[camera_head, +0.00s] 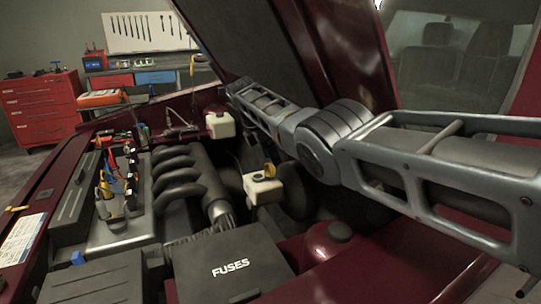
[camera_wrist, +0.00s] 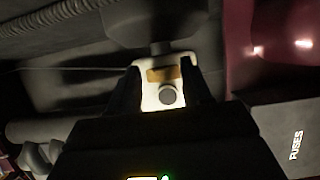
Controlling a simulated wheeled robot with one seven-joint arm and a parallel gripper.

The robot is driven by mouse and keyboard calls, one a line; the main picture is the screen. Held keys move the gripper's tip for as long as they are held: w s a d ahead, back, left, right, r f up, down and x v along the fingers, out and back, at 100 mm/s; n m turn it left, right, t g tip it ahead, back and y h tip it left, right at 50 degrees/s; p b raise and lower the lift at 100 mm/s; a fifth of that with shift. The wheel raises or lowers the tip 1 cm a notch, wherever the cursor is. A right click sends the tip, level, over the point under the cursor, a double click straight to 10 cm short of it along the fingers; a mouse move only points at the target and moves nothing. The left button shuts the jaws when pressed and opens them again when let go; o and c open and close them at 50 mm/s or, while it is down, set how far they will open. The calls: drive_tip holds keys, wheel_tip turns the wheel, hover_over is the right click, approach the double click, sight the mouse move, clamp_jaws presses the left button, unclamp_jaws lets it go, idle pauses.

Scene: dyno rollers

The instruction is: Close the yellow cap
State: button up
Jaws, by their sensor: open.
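A white tank (camera_head: 263,188) stands in the engine bay behind the fuse box. Its yellow cap (camera_head: 269,169) stands up above the tank's top, tilted open. In the wrist view the white tank (camera_wrist: 151,101) is ahead of my gripper (camera_wrist: 160,68), framed between the two dark fingers. The cap (camera_wrist: 160,74) shows there as a brownish-yellow flap, beside a round grey opening (camera_wrist: 167,96). My gripper is open with nothing held. I cannot tell whether a finger touches the tank. In the head view my arm comes in from the right; my fingers cannot be made out there.
The black FUSES box (camera_head: 230,262) is in front of the tank. A second white tank (camera_head: 220,125) stands farther back. The ribbed intake pipes (camera_head: 180,180) lie to the left. The raised hood (camera_head: 335,50) is above and behind my arm.

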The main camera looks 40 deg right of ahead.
drive_tip(key=shift+d+f, duration=0.1)
drive_tip(key=shift+f, duration=0.1)
drive_tip(key=shift+c, duration=0.2)
clamp_jaws()
